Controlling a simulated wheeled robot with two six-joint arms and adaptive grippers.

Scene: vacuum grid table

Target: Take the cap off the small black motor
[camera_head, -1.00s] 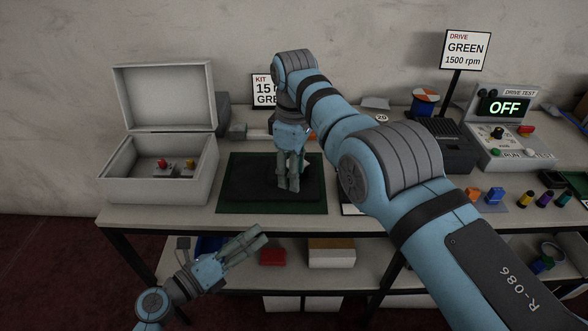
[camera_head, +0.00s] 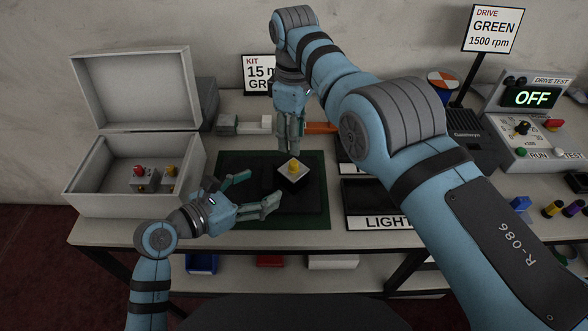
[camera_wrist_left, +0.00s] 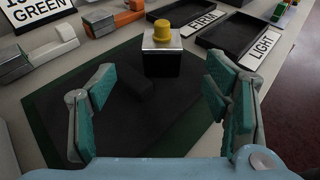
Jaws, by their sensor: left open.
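A small black block with a silver top plate and a yellow knob (camera_head: 293,172) stands upright on the dark mat (camera_head: 232,165); it also shows in the left wrist view (camera_wrist_left: 162,55). No separate cap can be made out. My left gripper (camera_head: 263,191) is open and empty, low over the mat to the left of the block. In its wrist view, the block is beyond and between the spread fingers (camera_wrist_left: 162,88). A dark elongated shape (camera_wrist_left: 138,86) lies on the mat there, perhaps a shadow. My right gripper (camera_head: 289,143) points down just behind the block; its finger gap is unclear.
An open white case (camera_head: 85,190) with small parts stands at left. Black trays (camera_head: 372,222), one labelled LIGHT, lie right of the mat. The drive tester (camera_head: 530,130) reads OFF. My right arm crosses the right side. Grey and orange items lie behind the mat.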

